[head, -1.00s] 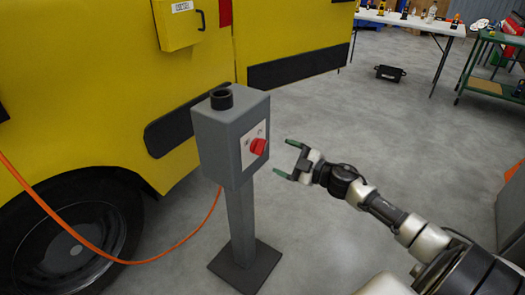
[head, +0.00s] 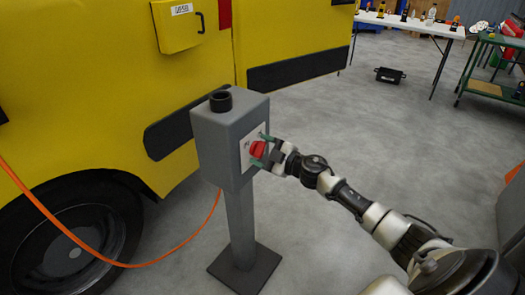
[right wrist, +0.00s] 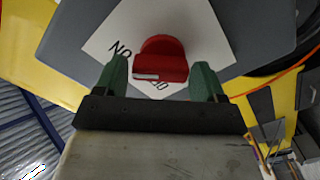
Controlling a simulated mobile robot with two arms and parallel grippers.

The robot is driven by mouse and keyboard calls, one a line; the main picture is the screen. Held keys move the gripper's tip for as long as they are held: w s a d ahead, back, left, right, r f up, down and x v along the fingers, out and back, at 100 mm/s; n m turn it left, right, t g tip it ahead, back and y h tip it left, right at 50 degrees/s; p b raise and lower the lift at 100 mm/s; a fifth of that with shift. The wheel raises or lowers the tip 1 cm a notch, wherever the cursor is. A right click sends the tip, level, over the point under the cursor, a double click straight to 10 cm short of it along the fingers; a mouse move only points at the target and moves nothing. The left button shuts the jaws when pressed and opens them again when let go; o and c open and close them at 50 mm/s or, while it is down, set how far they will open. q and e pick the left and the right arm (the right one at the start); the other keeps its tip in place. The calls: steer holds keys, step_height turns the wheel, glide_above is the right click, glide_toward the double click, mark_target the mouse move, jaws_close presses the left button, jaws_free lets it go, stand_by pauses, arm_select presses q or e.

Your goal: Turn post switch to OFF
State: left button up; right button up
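The post switch is a grey box (head: 213,140) on a post, with a red knob (head: 257,149) on a white label plate on its right face. My right gripper (head: 262,150) is at the knob, with one green fingertip above it and one below in the head view. In the right wrist view the red knob (right wrist: 162,59) sits between the two green fingertips (right wrist: 160,80), with a gap on each side. The gripper is open. The knob's white mark is near the lettering that reads ON upside down; the other lettering is partly hidden. My left gripper is not in view.
A yellow vehicle (head: 90,60) stands close behind the post, with an orange hose (head: 70,236) running past its wheel. A white table (head: 405,22) and a green bench (head: 485,88) stand at the far right. The floor between is mostly clear.

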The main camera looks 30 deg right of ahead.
steer(key=c, duration=0.7)
steer(key=shift+o, duration=0.2)
